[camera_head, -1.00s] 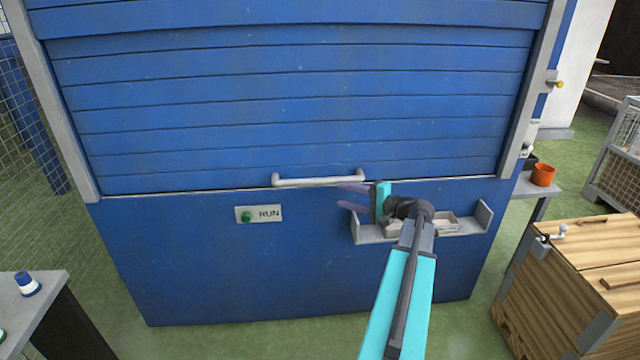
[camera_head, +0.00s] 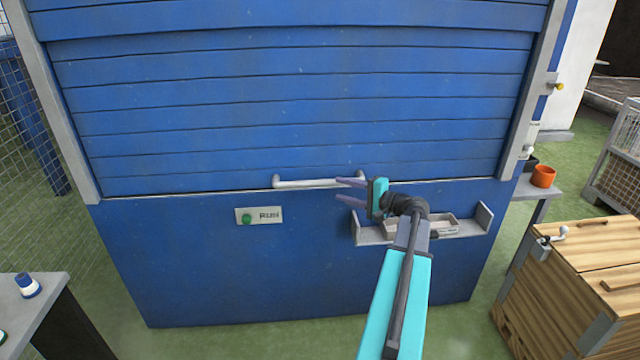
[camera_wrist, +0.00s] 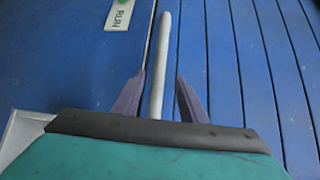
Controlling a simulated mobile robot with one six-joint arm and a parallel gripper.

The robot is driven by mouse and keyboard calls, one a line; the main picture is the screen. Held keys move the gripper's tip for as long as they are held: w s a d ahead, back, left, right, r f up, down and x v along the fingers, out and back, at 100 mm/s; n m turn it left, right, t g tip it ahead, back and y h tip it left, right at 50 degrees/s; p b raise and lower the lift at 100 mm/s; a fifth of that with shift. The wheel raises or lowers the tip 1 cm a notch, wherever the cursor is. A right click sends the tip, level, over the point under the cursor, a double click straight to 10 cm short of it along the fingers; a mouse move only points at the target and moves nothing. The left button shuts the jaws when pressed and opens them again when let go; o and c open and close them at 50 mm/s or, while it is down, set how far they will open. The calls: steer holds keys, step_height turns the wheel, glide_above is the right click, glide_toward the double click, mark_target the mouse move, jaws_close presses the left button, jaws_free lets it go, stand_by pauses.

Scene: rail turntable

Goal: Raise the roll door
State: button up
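The blue slatted roll door (camera_head: 300,110) is down, its lower edge at the top of the blue lower panel. A pale bar handle (camera_head: 310,183) runs across near its bottom edge. My gripper (camera_head: 344,189) is open at the right end of the handle, fingers pointing left. In the wrist view the handle (camera_wrist: 161,60) runs between the two spread fingers (camera_wrist: 158,98), with gaps on both sides. Whether the fingers are deep enough to surround the bar is hard to tell. The handle's right end is partly hidden by my gripper in the head view.
A RUN plate with a green button (camera_head: 247,218) sits on the lower panel, left of my gripper. A grey shelf (camera_head: 371,236) with a small tray is right below my gripper. A wooden crate (camera_head: 570,280) stands at the right, a small table (camera_head: 40,310) at the left.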

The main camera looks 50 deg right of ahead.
mark_target(325, 184)
steer(key=w, duration=0.3)
steer(key=w+f, duration=0.1)
steer(key=w, duration=0.3)
steer(key=w+a+p, duration=0.1)
steer(key=w, duration=0.2)
steer(key=shift+w+f, duration=0.15)
steer(key=shift+f, duration=0.05)
jaws_close()
